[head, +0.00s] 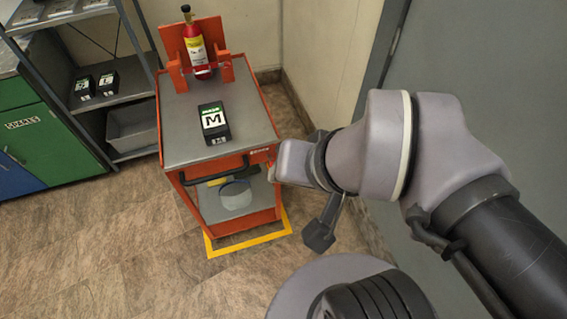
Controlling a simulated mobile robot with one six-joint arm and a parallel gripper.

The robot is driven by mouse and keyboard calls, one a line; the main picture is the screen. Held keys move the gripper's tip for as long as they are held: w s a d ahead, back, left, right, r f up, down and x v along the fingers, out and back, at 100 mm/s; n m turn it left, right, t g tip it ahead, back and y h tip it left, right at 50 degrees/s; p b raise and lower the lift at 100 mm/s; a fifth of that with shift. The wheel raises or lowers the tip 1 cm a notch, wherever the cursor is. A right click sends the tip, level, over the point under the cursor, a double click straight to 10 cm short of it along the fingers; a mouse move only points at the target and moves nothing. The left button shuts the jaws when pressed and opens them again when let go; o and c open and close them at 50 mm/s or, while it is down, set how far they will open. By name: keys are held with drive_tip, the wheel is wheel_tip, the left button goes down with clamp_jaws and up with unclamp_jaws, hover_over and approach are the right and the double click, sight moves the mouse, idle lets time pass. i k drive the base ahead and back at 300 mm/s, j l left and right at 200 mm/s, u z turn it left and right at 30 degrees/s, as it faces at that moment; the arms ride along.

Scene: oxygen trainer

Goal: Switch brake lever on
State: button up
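An orange trolley (177,117) with a grey top stands in the middle left of the head view, within a yellow floor outline. A black bar handle (217,171) runs across its near side. I cannot pick out the brake lever for sure; it may be hidden by my arm. My gripper (277,167) is at the trolley's near right corner, beside the orange frame. Its fingertips are too small and partly hidden, so I cannot tell whether they are open or touching the trolley.
A black box marked M (214,123) and a red cylinder (195,48) in an orange holder are on the trolley top. A round grey container (236,195) is on its lower shelf. Shelving (121,77) stands left. The front-left floor is clear.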

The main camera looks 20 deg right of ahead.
sight(269, 157)
drive_tip(key=k, duration=0.25)
drive_tip(key=i+l, duration=0.1)
drive_tip(key=i, duration=1)
